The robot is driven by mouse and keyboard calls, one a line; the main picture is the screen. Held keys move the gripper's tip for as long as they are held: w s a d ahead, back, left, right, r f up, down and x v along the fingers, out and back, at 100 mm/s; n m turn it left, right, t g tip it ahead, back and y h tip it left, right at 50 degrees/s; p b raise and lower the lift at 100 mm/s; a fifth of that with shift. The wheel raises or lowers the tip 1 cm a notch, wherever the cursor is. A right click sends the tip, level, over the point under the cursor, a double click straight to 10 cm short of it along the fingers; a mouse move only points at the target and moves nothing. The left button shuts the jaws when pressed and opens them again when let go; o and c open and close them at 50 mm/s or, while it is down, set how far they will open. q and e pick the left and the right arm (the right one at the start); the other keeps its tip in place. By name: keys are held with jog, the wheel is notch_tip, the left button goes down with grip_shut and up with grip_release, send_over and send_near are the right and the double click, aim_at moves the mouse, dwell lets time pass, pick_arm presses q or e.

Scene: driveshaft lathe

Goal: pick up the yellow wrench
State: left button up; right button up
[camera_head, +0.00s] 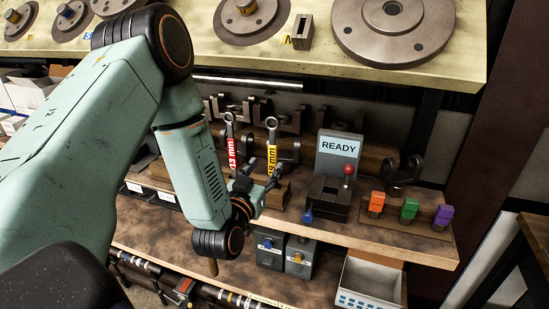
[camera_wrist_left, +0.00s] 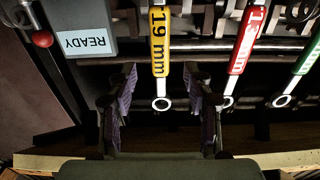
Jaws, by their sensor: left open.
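The yellow wrench (camera_head: 271,158), labelled 19 mm, stands upright in a row at the back of the middle shelf. In the left wrist view the yellow wrench (camera_wrist_left: 160,48) shows its label and, below it, its ring end. My left gripper (camera_head: 258,190) is just in front of and below the yellow wrench. In the left wrist view my left gripper (camera_wrist_left: 161,88) is open, with its purple-padded fingers spread to either side of the wrench's ring end. Nothing is held. My right gripper is not in view.
A red 13 mm wrench (camera_head: 232,152) stands close beside the yellow one; a green wrench (camera_wrist_left: 309,52) is beyond it. A READY sign box (camera_head: 340,150) with a red-knobbed lever (camera_head: 348,170) stands on the other side.

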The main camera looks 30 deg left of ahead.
aim_at(271, 159)
pick_arm(q)
jog(key=shift+f+x, duration=0.2)
jog(key=shift+x, duration=1.55)
jog(key=shift+f+x, duration=0.2)
jog(key=shift+x, duration=1.55)
jog(key=shift+s, duration=0.15)
jog(key=c, duration=0.3)
jog(key=shift+d, duration=0.1)
jog(key=c, duration=0.4)
grip_shut()
